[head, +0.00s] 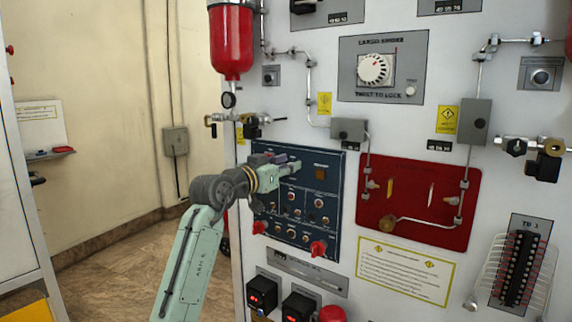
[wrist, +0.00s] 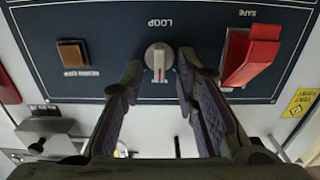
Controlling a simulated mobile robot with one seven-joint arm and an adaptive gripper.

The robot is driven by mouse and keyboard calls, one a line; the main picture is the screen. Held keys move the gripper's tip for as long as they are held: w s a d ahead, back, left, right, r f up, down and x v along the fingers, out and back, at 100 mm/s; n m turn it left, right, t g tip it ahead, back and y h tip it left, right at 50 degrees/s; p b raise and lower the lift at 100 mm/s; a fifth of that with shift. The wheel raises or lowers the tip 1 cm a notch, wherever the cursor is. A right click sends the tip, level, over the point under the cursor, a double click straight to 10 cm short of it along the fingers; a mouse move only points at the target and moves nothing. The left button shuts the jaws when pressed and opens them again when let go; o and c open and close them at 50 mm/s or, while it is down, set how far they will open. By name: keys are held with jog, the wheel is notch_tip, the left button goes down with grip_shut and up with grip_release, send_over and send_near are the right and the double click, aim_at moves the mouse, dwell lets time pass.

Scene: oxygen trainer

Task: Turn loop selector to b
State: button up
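The loop selector (wrist: 158,57) is a small round grey knob with a raised grip, under the upside-down label LOOP in the wrist view. A thin red mark on it points down in that picture. The selector sits on the dark blue panel (head: 335,215); in the head view my arm's end seems to hide it. My gripper (wrist: 159,66) is open, with one fingertip on each side of the knob and a visible gap on both sides. In the head view my gripper (head: 291,164) is at the panel's upper part. Position letters around the knob cannot be read.
In the wrist view a red switch cover (wrist: 257,52) marked SAFE stands out right of my fingers. A square amber button (wrist: 72,52) is to the left. Red knobs (head: 318,248) and small switches fill the lower panel. A red plate with piping (head: 420,175) is at right.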

jog(key=shift+c, duration=0.2)
grip_shut()
jog(key=shift+f, duration=0.1)
jog(key=m+b, duration=0.1)
jog(key=m, duration=0.2)
jog(key=m+b, duration=0.1)
jog(key=m, duration=0.2)
jog(key=m+b, duration=0.1)
jog(key=m, duration=0.1)
jog(key=shift+s+d+f+m, duration=0.2)
jog(key=shift+s+d+m, duration=0.05)
jog(key=shift+d+m, duration=0.15)
jog(key=shift+b, duration=0.3)
dwell(0.4)
jog(key=shift+o, duration=0.2)
grip_release()
